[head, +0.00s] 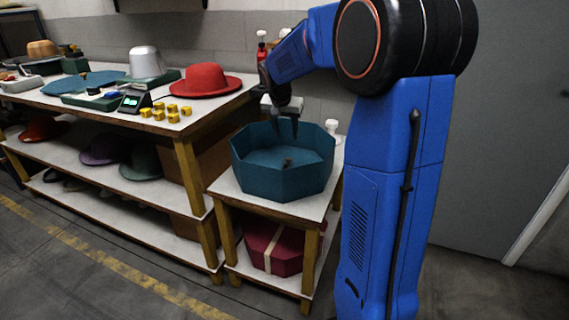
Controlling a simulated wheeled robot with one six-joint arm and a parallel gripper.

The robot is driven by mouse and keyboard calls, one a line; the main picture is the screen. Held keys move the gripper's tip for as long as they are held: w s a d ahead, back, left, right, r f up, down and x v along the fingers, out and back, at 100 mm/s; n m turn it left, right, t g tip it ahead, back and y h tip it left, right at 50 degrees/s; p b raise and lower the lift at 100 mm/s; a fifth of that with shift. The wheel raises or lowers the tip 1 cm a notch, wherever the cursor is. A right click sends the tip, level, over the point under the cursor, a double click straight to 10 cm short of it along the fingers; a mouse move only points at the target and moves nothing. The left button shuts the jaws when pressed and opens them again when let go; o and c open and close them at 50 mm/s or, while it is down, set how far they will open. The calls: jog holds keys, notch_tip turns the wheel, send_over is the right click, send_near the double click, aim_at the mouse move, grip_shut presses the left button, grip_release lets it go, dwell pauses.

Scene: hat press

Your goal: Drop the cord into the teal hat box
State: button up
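The teal hat box (284,182) is an open eight-sided box on a small white-topped side table. A small brown bundle (288,161), which looks like the cord, lies on its floor near the middle; it is too small to make out well. My gripper (286,130) hangs over the back part of the box, fingers pointing down. Its two dark fingers are apart with nothing visible between them. The brown bundle is below the fingertips, apart from them.
A long workbench (60,105) to the left holds a red hat (205,78), a silver hat form (146,62) and several yellow blocks (159,112). A dark red box (275,250) sits on the side table's lower shelf. Bottles stand behind the teal box.

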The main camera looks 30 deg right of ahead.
jog(key=shift+r, duration=0.1)
jog(key=v, duration=1.7)
jog(key=shift+a, duration=0.2)
jog(key=shift+s, duration=0.1)
jog(key=s+a+f+n+y, duration=0.1)
jog(key=s+a+f+n, duration=0.2)
jog(key=s+f, duration=0.3)
jog(key=s+a+f+n+t+y, duration=0.1)
jog(key=s+a+f+n, duration=0.2)
jog(key=s, duration=1.4)
jog(key=s+a+f+n+y, duration=0.1)
jog(key=s+a+f+n, duration=0.2)
jog(key=s+a+f, duration=0.4)
jog(key=s+f, duration=0.2)
jog(key=s, duration=0.2)
jog(key=shift+s+f+n+t, duration=0.3)
jog(key=shift+s+f+t, duration=0.1)
